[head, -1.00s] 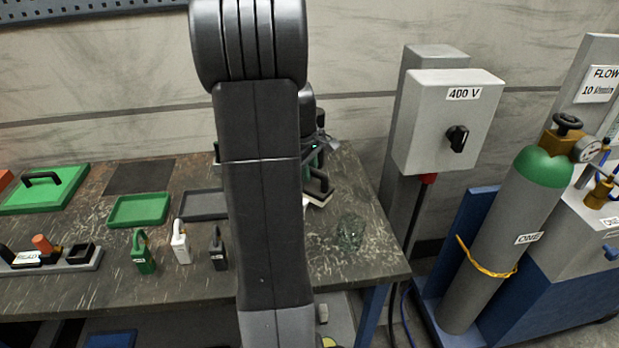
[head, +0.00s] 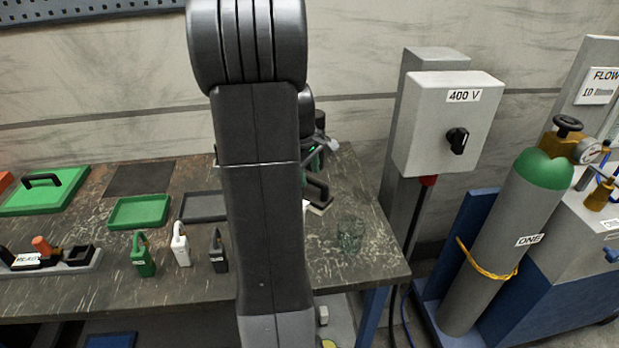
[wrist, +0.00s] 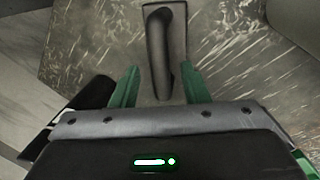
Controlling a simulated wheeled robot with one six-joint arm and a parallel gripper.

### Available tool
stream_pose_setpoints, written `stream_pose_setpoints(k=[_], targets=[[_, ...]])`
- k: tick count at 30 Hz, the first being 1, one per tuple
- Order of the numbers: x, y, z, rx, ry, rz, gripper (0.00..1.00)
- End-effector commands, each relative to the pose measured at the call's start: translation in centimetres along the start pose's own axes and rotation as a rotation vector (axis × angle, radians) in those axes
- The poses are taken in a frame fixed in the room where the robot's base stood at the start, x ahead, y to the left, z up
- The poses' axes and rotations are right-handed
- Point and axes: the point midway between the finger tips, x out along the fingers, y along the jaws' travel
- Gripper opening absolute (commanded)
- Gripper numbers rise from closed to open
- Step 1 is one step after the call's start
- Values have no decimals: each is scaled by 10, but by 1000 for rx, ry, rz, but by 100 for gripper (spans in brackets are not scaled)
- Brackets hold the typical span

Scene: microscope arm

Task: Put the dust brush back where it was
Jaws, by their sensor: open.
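The dust brush, as far as I can tell, is the dark handled thing (head: 319,193) with a pale underside on the bench, just right of my arm in the head view. In the wrist view a dark grey handle on a flat base (wrist: 160,50) lies ahead of and between my fingers, likely the same thing. My gripper (wrist: 160,88) is open, with one green finger on each side of the handle's near end. I cannot tell whether either finger touches it. In the head view my arm hides most of the gripper and part of the bench.
Green (head: 143,258), white (head: 181,246) and black (head: 217,252) padlocks, a green tray (head: 140,212) and a grey tray (head: 203,206) are left of my arm. A 400 V box (head: 447,122) stands beyond the bench.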

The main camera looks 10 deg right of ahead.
Motion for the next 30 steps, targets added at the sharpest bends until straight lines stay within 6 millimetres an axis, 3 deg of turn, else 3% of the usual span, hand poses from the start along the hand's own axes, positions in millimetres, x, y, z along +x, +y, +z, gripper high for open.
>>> stream_pose_setpoints(k=[6, 12, 18, 30], targets=[[-50, 1, -1, -1, 4, 4, 41], [-81, 0, 0, 0, 2, 2, 41], [-92, 0, 0, 0, 0, 0, 41], [-87, 0, 0, 0, -1, -1, 41]])
